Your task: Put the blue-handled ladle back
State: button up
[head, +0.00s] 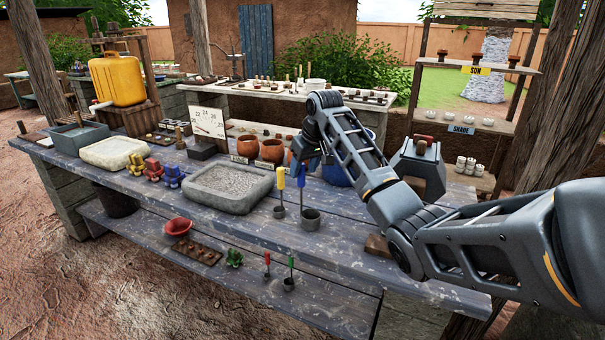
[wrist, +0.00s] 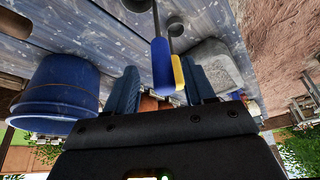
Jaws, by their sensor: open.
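The blue-handled ladle (head: 301,188) stands upright on the blue-grey bench top (head: 350,232), its grey metal cup near the front edge. A yellow-handled ladle (head: 281,184) stands just left of it.
A stone trough (head: 219,202) lies left of the ladles. A blue bucket (head: 336,177) stands behind my gripper, also seen in the wrist view (wrist: 60,88). Red- and green-handled tools (head: 289,268) are on the lower shelf.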

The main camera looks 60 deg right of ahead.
jog(key=v, duration=0.9)
jog(key=shift+r+b, duration=0.25)
jog(key=shift+b, duration=0.15)
jog(key=w+a+f+t+y, duration=0.1)
jog(key=w+a+f+t, duration=0.1)
jog(key=a+f, duration=0.85)
jog(key=w+a+f+t, duration=0.2)
jog(key=a+f, duration=0.7)
jog(key=a, duration=0.3)
jog(key=s+a+f+t, duration=0.2)
jog(key=s+a+f, duration=0.35)
jog(key=a, duration=0.45)
jog(key=s+a+n+t, duration=0.1)
jog(key=s+a, duration=0.4)
jog(key=s, duration=0.4)
jog(key=s+a+n+t, duration=0.1)
jog(key=s+a, duration=0.5)
jog(key=s, duration=0.3)
jog(key=s+a+r+n+t+y, duration=0.1)
jog(key=s+r+n+t, duration=0.1)
jog(key=s+r, duration=1.1)
jog(key=s+n, duration=0.1)
jog(key=s, duration=0.1)
jog(key=shift+s+a+r+n+t, duration=0.25)
jog(key=shift+s+r+n+t, duration=0.05)
jog(key=shift+s+t, duration=0.1)
